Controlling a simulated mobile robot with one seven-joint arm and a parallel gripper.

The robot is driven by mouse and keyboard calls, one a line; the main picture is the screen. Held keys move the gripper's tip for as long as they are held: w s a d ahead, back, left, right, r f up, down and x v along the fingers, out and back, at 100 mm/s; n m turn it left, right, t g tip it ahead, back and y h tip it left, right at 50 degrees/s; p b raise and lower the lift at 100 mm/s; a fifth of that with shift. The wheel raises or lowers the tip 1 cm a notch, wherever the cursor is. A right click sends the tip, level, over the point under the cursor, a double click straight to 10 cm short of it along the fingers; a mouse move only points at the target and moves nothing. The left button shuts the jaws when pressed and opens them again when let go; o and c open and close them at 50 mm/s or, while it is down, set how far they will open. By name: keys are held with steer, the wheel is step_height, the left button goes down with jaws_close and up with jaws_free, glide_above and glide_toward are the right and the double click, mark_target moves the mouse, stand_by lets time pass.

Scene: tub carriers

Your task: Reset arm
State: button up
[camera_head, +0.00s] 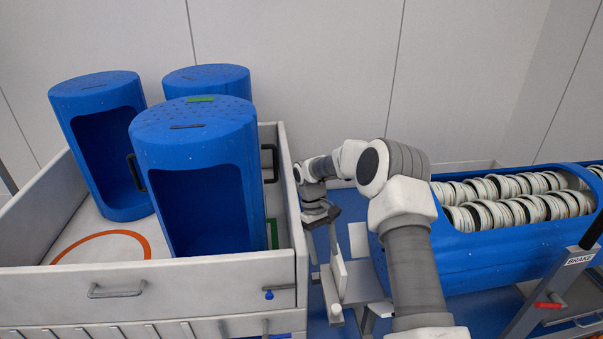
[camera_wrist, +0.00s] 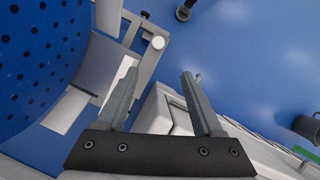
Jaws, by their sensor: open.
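My gripper (camera_wrist: 160,76) shows in the wrist view with its two grey fingers apart and nothing between them. In the head view my arm reaches down into the gap between the crate on the left and the lying blue tub on the right, and my gripper (camera_head: 321,213) is small and dark beside the crate's right wall. The fingers are too small there to make out. In the wrist view the perforated blue end of a tub (camera_wrist: 40,62) is close on the left, apart from the fingers.
A white crate cart (camera_head: 180,280) holds several upright blue tubs; one is the front tub (camera_head: 195,135). An orange ring marks its floor. A lying blue tub (camera_head: 500,262) holds rows of white-rimmed discs (camera_head: 520,210). A pale bracket (camera_head: 345,272) stands in the narrow gap.

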steer(key=s+d+r+m+t, duration=0.15)
steer(key=s+r, duration=0.35)
steer(key=r, duration=0.7)
steer(key=s+a+r+t, duration=0.1)
steer(key=s+r+t, duration=0.3)
steer(key=r, duration=0.9)
steer(key=s+d+r+m+t+y+p, duration=0.1)
steer(key=s+r+m+t, duration=0.15)
steer(key=s, duration=0.85)
steer(key=s+d+r+m+t+y, duration=0.15)
steer(key=s+r, duration=0.25)
steer(key=s, duration=0.7)
step_height(320, 180, up, 17)
steer(key=a+p, duration=0.1)
steer(key=p, duration=1.6)
steer(key=shift+w+n+h, duration=0.15)
steer(key=shift+n+h, duration=0.2)
